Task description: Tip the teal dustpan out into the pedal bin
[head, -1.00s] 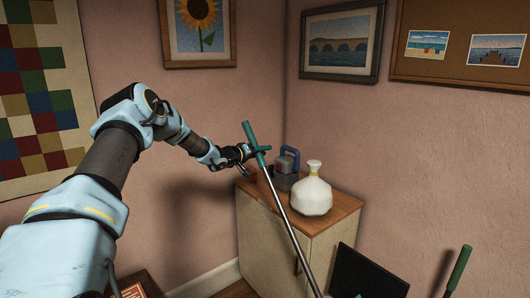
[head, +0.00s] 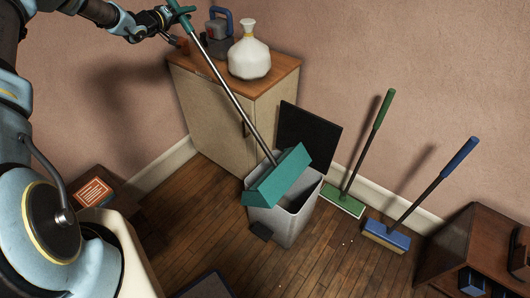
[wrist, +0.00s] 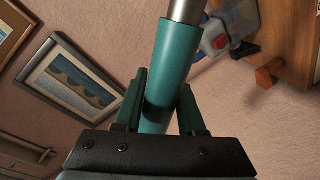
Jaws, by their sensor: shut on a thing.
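The teal dustpan (head: 278,176) has a long metal handle with a teal grip at its top. My gripper (head: 172,18) is shut on that grip, which also shows between the fingers in the wrist view (wrist: 163,80). The pan hangs tilted over the left part of the pedal bin's mouth. The grey pedal bin (head: 283,222) stands on the floor with its black lid (head: 308,138) raised and a black pedal at its front left. The inside of the pan faces away, so its contents are hidden. I cannot tell whether the pan touches the rim.
A cabinet (head: 216,118) behind the bin bears a white vase (head: 249,55) and a blue-handled object (head: 220,30). A green broom (head: 345,200) and a blue broom (head: 387,232) lean at the right wall. A dark wooden unit (head: 475,235) stands far right.

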